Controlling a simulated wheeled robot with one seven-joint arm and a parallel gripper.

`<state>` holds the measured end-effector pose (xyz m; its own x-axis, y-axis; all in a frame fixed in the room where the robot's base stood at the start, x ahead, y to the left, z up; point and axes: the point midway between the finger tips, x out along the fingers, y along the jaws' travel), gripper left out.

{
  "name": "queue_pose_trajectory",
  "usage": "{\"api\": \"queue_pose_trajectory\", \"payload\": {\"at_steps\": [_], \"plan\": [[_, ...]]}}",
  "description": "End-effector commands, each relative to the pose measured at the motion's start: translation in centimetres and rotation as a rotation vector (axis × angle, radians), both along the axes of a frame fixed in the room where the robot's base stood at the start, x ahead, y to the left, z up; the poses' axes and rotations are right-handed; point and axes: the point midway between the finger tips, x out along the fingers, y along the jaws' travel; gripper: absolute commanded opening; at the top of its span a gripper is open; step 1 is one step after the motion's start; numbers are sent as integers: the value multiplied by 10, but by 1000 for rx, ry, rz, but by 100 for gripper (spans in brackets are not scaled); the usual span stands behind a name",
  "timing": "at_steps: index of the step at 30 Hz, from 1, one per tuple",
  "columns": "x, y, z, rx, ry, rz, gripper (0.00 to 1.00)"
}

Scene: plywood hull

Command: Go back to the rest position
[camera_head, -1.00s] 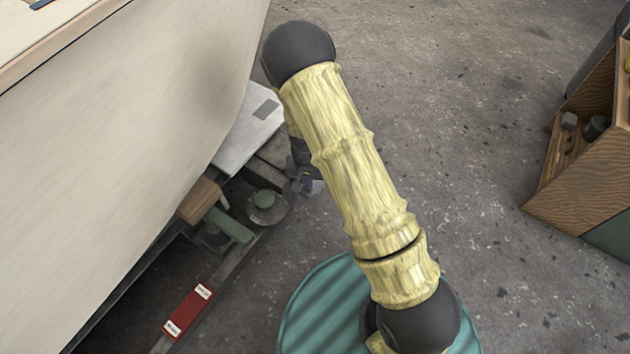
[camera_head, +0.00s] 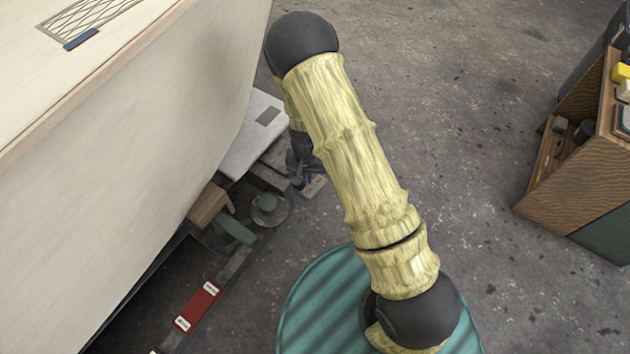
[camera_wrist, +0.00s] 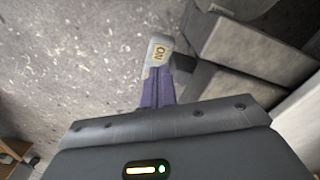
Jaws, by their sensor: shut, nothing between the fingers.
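My gripper (camera_head: 300,180) is partly hidden behind my yellow-sleeved arm in the head view, low beside the hull. In the wrist view my gripper (camera_wrist: 158,88) shows two purple fingers shut together, with nothing held between them. The arm slants from the teal ribbed round shape at the bottom up to a dark joint near the top.
The large pale plywood hull (camera_head: 130,150) fills the left. Beside its foot are a white panel (camera_head: 248,140), a wooden block (camera_head: 207,204), a green piece (camera_head: 234,230) and a red box (camera_head: 198,306). A wooden cabinet (camera_head: 570,190) stands at right. Grey floor between is clear.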

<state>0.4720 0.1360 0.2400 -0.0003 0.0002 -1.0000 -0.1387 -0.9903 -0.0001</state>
Motion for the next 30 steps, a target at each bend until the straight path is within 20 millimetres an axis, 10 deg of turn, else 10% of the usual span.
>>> {"api": "queue_pose_trajectory", "payload": {"at_steps": [22,30], "plan": [[0,-1,12,1,-1,0,0],[0,-18,97,33,-29,7,0]]}}
